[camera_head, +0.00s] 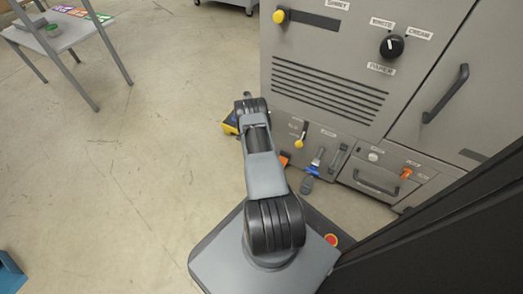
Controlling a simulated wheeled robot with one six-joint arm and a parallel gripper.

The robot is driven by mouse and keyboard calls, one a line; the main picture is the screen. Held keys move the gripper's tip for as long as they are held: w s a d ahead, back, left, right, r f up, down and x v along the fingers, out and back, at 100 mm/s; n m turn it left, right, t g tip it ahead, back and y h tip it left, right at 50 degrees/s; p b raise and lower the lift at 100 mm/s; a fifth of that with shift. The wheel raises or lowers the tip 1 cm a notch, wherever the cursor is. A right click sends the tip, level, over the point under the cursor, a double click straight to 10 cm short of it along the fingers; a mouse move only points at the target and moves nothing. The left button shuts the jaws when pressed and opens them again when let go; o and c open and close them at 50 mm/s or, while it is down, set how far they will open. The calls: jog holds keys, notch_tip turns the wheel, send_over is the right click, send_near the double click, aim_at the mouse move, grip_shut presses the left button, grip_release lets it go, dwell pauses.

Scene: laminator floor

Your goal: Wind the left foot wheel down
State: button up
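The grey laminator (330,60) stands at the upper right, with its lower left corner close to the end of my arm. I cannot make out the left foot wheel; my arm covers part of the machine's lower left edge. A yellow and dark piece (230,122) shows on the floor just left of my arm, partly hidden; I cannot tell what it is. My arm reaches forward from my base to that corner. My gripper's fingers are hidden behind the wrist, so I see neither their opening nor any contact.
On the machine's low front are a yellow-tipped lever (300,141), a blue piece (315,168), a grey pedal-like pad (306,186) and an orange knob (406,173). A grey table (67,38) stands upper left. The floor left of my arm is clear. A dark panel fills the lower right.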

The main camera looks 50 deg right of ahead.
jog(key=o, duration=0.8)
jog(key=shift+o, duration=0.5)
jog(key=shift+d, duration=0.1)
jog(key=shift+d, duration=0.1)
